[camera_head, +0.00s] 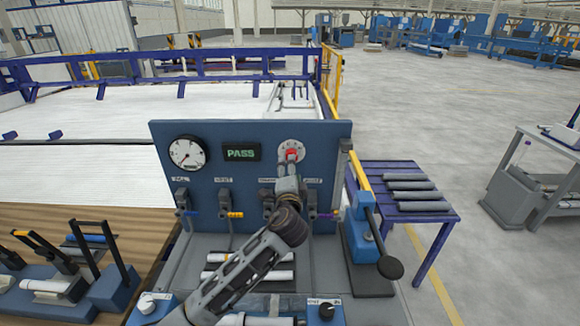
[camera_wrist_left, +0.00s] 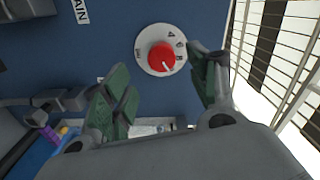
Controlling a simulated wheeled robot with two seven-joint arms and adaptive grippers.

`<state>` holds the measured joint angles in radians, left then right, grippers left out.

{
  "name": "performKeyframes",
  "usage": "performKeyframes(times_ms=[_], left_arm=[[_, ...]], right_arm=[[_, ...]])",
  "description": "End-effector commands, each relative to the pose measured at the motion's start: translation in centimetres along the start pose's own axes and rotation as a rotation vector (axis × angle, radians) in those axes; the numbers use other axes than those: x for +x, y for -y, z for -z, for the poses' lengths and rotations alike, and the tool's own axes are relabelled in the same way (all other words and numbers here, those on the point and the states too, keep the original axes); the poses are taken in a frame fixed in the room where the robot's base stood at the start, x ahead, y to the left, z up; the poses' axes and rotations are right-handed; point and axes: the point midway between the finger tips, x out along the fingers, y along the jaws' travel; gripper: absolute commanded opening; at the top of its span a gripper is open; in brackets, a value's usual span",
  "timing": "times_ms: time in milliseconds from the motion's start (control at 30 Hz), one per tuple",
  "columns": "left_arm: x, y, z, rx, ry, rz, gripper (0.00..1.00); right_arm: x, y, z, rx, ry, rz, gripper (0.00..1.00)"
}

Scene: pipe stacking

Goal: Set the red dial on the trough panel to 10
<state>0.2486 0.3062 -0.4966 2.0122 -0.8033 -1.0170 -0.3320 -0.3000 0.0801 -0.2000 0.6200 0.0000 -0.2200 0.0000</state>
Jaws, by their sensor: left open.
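The red dial (camera_head: 291,154) sits on a round white scale plate at the upper right of the blue trough panel (camera_head: 240,170). In the left wrist view the red dial (camera_wrist_left: 160,55) shows a white mark pointing to the lower right, just past the 8. The numeral at the mark is too small to read. My left gripper (camera_head: 290,166) is in front of the panel just below the dial. In the left wrist view its two green-padded fingers are spread apart, one either side of the dial in the picture, with nothing between them. My right gripper is out of view.
A gauge (camera_head: 187,153) and a PASS display (camera_head: 241,152) are left of the dial. Several valves with coloured handles line the panel below. A lever (camera_head: 375,228) stands at the right, before a purple table (camera_head: 440,207) with grey pipes. A fixture (camera_head: 65,265) stands at left.

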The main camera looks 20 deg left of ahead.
Motion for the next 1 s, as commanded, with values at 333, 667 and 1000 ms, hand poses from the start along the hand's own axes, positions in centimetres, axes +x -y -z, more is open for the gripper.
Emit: performKeyframes(times_ms=[333, 667, 1000], left_arm=[[-3.2, -0.1, 0.0, 0.001, 0.000, -0.001, 0.59], [-3.6, 0.0, 0.0, 0.001, 0.000, 0.000, 0.59], [-3.6, 0.0, 0.0, 0.001, 0.000, 0.000, 0.59]], right_arm=[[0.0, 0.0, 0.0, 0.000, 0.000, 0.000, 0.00], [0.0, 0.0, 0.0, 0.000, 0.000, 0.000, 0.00], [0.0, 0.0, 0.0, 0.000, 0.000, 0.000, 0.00]])
